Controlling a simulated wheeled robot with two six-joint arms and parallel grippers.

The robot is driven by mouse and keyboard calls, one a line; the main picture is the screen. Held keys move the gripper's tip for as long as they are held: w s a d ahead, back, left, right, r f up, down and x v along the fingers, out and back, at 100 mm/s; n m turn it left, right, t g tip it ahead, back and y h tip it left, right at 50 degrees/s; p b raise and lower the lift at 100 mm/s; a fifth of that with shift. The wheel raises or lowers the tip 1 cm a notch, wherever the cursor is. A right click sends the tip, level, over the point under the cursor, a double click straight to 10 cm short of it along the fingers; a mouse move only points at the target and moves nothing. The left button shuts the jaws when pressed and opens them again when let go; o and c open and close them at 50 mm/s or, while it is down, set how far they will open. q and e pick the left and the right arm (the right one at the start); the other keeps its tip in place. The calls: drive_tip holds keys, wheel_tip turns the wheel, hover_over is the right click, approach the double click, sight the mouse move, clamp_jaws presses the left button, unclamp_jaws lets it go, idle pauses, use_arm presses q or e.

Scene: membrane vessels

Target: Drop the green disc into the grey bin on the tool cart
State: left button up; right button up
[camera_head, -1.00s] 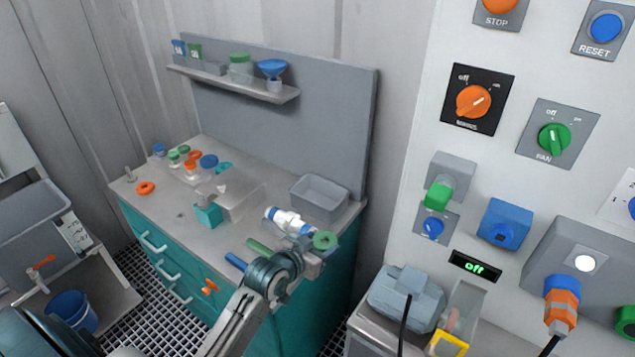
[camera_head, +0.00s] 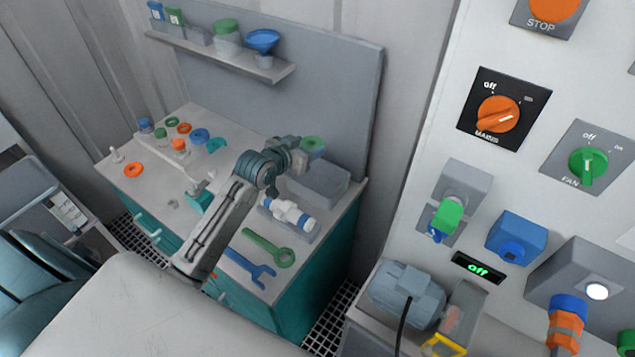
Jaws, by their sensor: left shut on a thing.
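The green disc (camera_head: 312,144) is held in my left gripper (camera_head: 302,152), which comes in from the left and is shut on it. The grey bin (camera_head: 330,190) stands at the back right of the tool cart top (camera_head: 222,240). The gripper and disc show over the bin's far left part, above its rim; the exact height is hard to tell. The gripper hides the bin's left end. My right gripper is not in view.
A white and blue fitting (camera_head: 287,212) lies in front of the bin. A green wrench (camera_head: 268,248) and a blue wrench (camera_head: 250,268) lie nearer the cart's front. A shelf (camera_head: 220,55) with a blue funnel (camera_head: 262,42) is above. Rings and caps lie at left.

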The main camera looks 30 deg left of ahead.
use_arm(q)
drive_tip(key=f+b, duration=0.4)
drive_tip(key=f, duration=0.1)
drive_tip(key=shift+w+a, duration=0.15)
drive_tip(key=shift+w, duration=0.05)
drive_tip(key=o, duration=1.1)
drive_tip(key=shift+w+a+f, duration=0.1)
drive_tip(key=shift+w+f, duration=0.05)
drive_tip(key=shift+f, duration=0.05)
drive_tip(key=shift+r, duration=0.1)
drive_tip(key=shift+b+v, duration=1.3)
drive_tip(key=shift+v, duration=4.15)
